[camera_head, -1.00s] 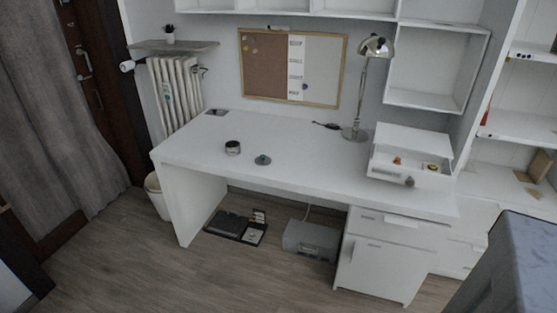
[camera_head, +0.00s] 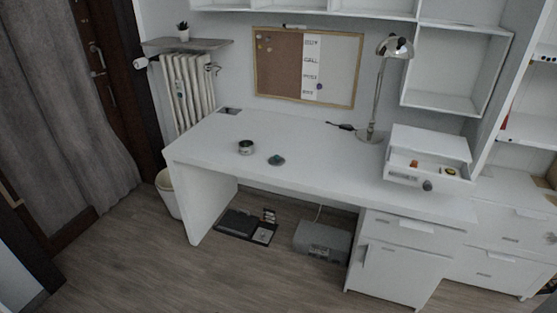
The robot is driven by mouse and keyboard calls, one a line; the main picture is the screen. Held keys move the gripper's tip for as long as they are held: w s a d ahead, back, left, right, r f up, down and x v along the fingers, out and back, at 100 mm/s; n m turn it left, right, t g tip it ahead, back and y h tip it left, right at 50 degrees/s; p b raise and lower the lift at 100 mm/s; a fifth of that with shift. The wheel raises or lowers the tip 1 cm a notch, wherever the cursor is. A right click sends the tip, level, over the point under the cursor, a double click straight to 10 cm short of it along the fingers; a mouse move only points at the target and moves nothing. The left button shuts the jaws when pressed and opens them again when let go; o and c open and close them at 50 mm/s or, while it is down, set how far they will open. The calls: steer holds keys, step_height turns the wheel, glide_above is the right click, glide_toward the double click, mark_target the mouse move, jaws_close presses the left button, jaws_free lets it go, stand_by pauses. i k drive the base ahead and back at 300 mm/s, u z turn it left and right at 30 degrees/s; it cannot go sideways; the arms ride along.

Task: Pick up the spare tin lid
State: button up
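A small round dark tin (camera_head: 246,147) with a light band stands on the white desk (camera_head: 330,158), left of the desk's middle. Just right of it, apart from it, lies a small low grey-teal disc-like piece (camera_head: 276,160) with a raised bit on top. It may be a lid, but it is too small to tell. A small open drawer unit on the desk's right holds a small orange item (camera_head: 414,164) and a round yellow-and-dark item (camera_head: 449,171); I cannot tell whether either is a lid. My gripper is not in view.
A desk lamp (camera_head: 374,95) stands at the back right, beside the drawer box (camera_head: 430,143). The desk's middle front is clear. Below are a grey box (camera_head: 322,242), a dark tray (camera_head: 240,226) and a bin (camera_head: 168,193). The floor in front is open.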

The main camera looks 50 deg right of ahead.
mark_target(277, 161)
steer(key=u, duration=0.05)
steer(key=i, duration=1)
steer(key=z, duration=0.05)
